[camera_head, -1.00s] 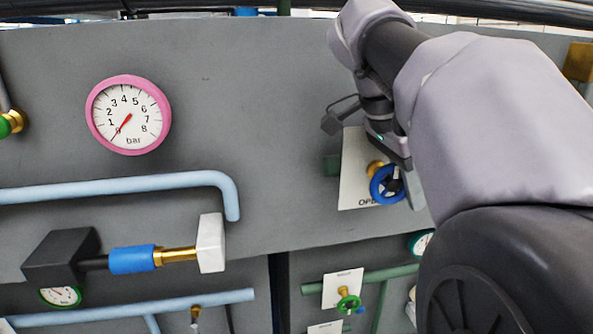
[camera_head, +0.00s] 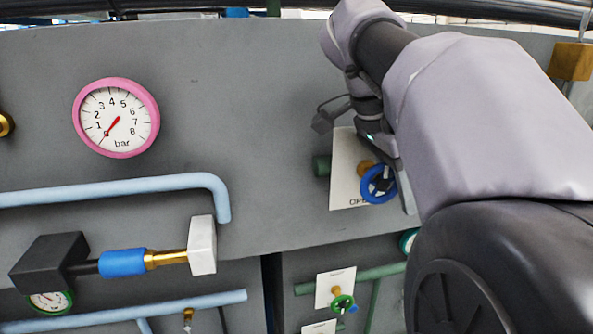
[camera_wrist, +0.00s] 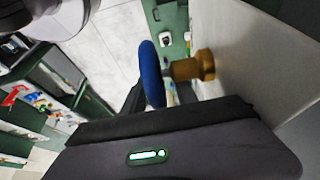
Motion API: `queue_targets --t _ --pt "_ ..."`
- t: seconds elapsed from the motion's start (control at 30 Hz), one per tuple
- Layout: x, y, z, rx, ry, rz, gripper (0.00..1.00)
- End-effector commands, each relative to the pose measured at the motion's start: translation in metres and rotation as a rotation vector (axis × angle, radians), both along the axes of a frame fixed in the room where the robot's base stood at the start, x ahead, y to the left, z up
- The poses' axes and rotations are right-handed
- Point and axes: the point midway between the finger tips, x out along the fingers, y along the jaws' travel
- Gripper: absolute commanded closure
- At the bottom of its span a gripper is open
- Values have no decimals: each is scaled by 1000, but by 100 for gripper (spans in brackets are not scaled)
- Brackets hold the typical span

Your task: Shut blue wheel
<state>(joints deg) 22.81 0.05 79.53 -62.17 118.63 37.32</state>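The blue wheel (camera_head: 367,184) sits on a brass stem in front of a white card on the grey panel, right of centre in the head view. The card's lettering is partly covered; "OP" shows. My gripper (camera_head: 385,184) is at the wheel, its dark fingers overlapping the wheel's middle and right side. In the wrist view, the wheel (camera_wrist: 150,72) is seen edge-on beside its brass stem (camera_wrist: 193,67). Dark finger parts of my gripper (camera_wrist: 155,102) show at the near end of the wheel. The fingertips are mostly hidden, so their gap and grip are unclear.
A pink-rimmed gauge (camera_head: 116,118) is at upper left, its needle near 1 or below. A light blue pipe (camera_head: 120,188) and a blue-and-brass fitting (camera_head: 123,262) lie below it. A small green wheel (camera_head: 342,304) is under the blue wheel. The panel centre is bare.

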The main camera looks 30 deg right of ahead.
Motion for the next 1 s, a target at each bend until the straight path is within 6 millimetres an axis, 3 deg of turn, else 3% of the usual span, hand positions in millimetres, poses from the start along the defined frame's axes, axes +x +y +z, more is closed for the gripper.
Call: queue_targets --t 0.5,0.7,1.0 --pt "9 36 92 -2 3 -1 65" --pt "11 43 108 1 0 1 65" --pt "11 43 110 2 -2 -1 65"
